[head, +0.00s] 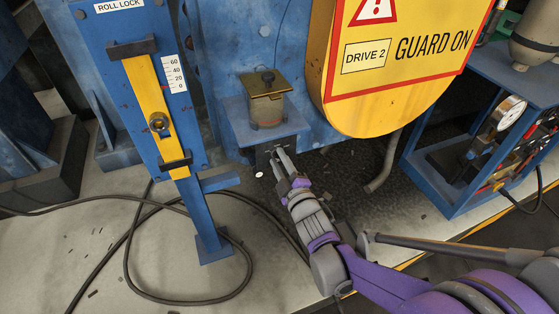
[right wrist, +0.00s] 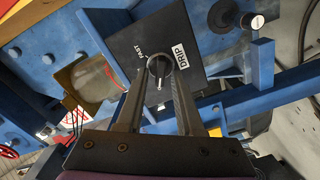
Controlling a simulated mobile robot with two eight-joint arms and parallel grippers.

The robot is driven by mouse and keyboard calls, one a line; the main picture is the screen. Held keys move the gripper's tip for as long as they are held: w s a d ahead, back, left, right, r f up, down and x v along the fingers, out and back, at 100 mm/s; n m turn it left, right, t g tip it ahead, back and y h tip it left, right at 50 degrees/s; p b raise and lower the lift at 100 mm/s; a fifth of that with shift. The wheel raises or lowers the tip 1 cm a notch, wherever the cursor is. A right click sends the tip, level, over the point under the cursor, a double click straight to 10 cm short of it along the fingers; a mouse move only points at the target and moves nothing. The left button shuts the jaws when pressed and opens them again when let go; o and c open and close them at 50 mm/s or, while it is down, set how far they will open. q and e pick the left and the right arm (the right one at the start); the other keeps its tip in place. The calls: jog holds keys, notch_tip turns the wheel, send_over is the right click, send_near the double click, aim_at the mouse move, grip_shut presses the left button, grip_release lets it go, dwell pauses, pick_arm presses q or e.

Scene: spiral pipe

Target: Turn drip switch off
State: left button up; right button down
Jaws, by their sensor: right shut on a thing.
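The drip switch is a round dark knob (right wrist: 159,66) with a pale pointer mark, on a black plate (right wrist: 205,35) labelled DRIP, with FAST lettered on the plate's left side. In the right wrist view the pointer mark points toward the bottom of the picture. My right gripper (right wrist: 160,74) has one finger on each side of the knob and is shut on it. In the head view my right gripper (head: 279,157) reaches up to the plate below the oiler, and its fingers hide most of the knob. My left gripper is in neither view.
An oiler cup (head: 264,105) stands on a blue bracket just above the plate. A yellow guard (head: 385,105) hangs to the right. A blue post with a yellow lever (head: 150,100) stands left. A blue gauge stand (head: 480,140) is right. Black cable (head: 130,265) loops on the floor.

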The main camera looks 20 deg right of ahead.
dwell(0.4)
jog(key=c, duration=0.9)
grip_release()
jog(key=shift+s, duration=0.1)
jog(key=s+p, duration=0.1)
jog(key=s, duration=0.9)
jog(key=shift+s+a, duration=0.3)
jog(key=shift+s, duration=0.05)
